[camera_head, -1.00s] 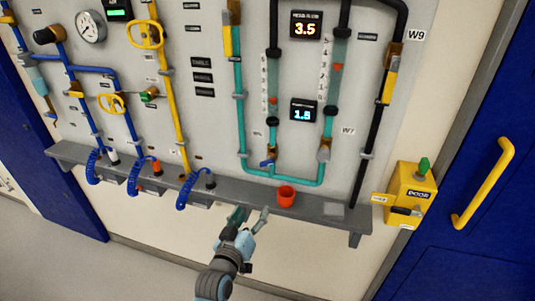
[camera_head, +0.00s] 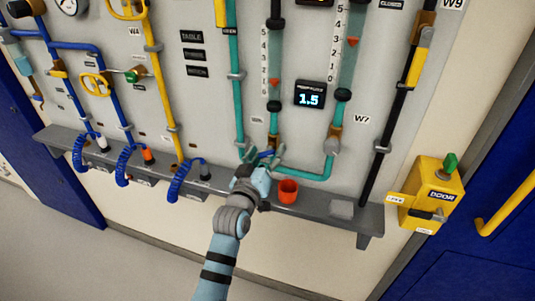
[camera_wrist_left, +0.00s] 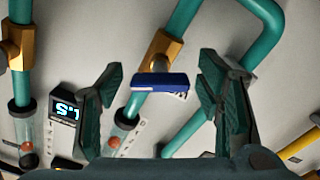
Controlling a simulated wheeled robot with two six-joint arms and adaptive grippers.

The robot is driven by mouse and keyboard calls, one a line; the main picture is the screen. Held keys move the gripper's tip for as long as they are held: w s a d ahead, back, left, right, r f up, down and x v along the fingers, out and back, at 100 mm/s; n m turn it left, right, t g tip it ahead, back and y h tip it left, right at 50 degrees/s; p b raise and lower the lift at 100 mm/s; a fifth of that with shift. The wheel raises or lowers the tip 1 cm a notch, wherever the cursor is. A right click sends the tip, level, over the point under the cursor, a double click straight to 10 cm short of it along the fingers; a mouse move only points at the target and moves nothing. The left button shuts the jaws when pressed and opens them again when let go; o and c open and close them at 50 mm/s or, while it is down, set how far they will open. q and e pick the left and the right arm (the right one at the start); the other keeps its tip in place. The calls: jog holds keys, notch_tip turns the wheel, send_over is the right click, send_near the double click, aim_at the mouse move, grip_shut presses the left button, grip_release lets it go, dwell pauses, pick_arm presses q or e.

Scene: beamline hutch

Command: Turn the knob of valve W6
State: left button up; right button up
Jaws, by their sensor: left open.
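The small blue knob (camera_head: 266,154) sits on a brass body at the foot of the left flow tube, by a label too small to read surely, perhaps W6. My left gripper (camera_head: 261,157) is open in front of it at the lower panel. In the left wrist view the blue knob (camera_wrist_left: 160,81) lies between the two spread fingers of the left gripper (camera_wrist_left: 159,68). The fingers show clear space on both sides of it, and I see no contact. My right gripper is not in view.
A teal pipe (camera_head: 305,176) bends beside the knob. Blue coiled hoses (camera_head: 181,182) hang to the left. A yellow door box (camera_head: 432,195) stands at the right.

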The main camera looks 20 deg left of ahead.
aim_at(267, 153)
pick_arm(q)
jog(key=shift+s+r, duration=0.1)
jog(key=shift+s, duration=0.05)
jog(key=shift+c, duration=0.6)
jog(key=c, duration=1.1)
jog(key=shift+o, duration=0.2)
jog(key=shift+m+p, duration=0.7)
jog(key=shift+m, duration=0.9)
jog(key=o, duration=1.2)
jog(key=shift+w, duration=0.2)
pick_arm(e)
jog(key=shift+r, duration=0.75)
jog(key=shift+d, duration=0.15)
pick_arm(q)
notch_tip(267, 153, up, 10)
jog(key=shift+f, duration=0.1)
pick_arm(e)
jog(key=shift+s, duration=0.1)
